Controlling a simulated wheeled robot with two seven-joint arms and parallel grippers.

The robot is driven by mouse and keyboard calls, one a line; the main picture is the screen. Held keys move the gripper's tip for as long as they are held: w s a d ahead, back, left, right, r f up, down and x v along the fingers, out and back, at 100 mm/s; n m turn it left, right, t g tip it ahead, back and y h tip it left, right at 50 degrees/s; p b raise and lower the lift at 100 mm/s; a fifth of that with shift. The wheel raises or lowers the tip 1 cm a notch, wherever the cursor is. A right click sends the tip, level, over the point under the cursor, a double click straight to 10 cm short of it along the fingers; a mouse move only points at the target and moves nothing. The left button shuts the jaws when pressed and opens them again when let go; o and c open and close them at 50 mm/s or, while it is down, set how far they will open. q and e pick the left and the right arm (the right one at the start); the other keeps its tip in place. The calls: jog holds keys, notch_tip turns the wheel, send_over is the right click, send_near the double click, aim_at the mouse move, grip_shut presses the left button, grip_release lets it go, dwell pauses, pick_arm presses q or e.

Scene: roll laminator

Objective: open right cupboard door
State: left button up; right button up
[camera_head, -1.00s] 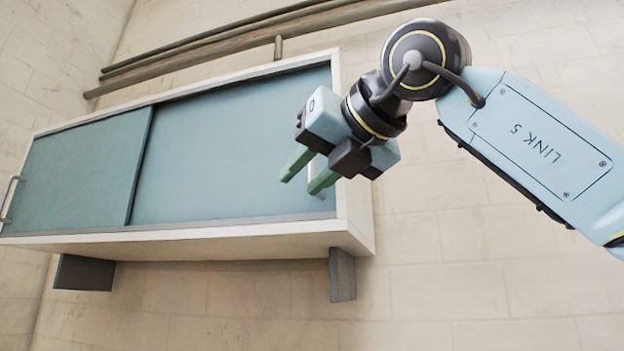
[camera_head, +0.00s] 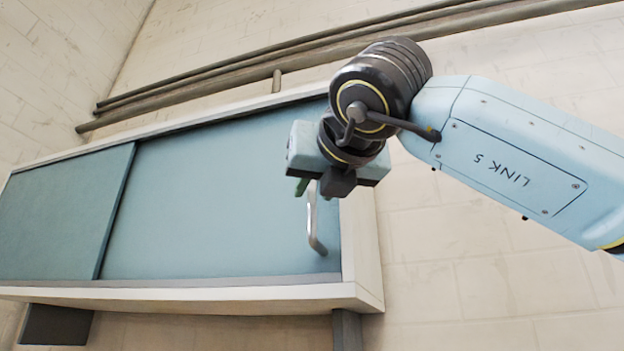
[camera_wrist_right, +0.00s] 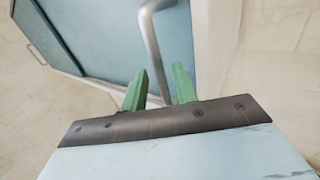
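The wall cupboard (camera_head: 362,240) has a white frame and two blue sliding doors. The right door (camera_head: 220,200) is the larger visible panel, with a metal bar handle (camera_head: 313,225) near its right edge. The left door (camera_head: 62,215) overlaps it at the left. My right gripper (camera_head: 308,188) is at the upper part of the handle. In the right wrist view, its green fingers (camera_wrist_right: 160,88) are apart, with the handle (camera_wrist_right: 153,45) running down between or just beyond them. I cannot tell whether they touch it. My left gripper is not in view.
Dark pipes (camera_head: 250,68) run along the wall above the cupboard. Grey brackets (camera_head: 347,330) sit below it. The bare block wall (camera_head: 470,290) to the right is clear apart from my right arm.

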jog(key=shift+p+x, duration=0.45)
jog(key=shift+x, duration=0.95)
jog(key=shift+s, duration=0.1)
jog(key=shift+c, duration=0.4)
grip_shut()
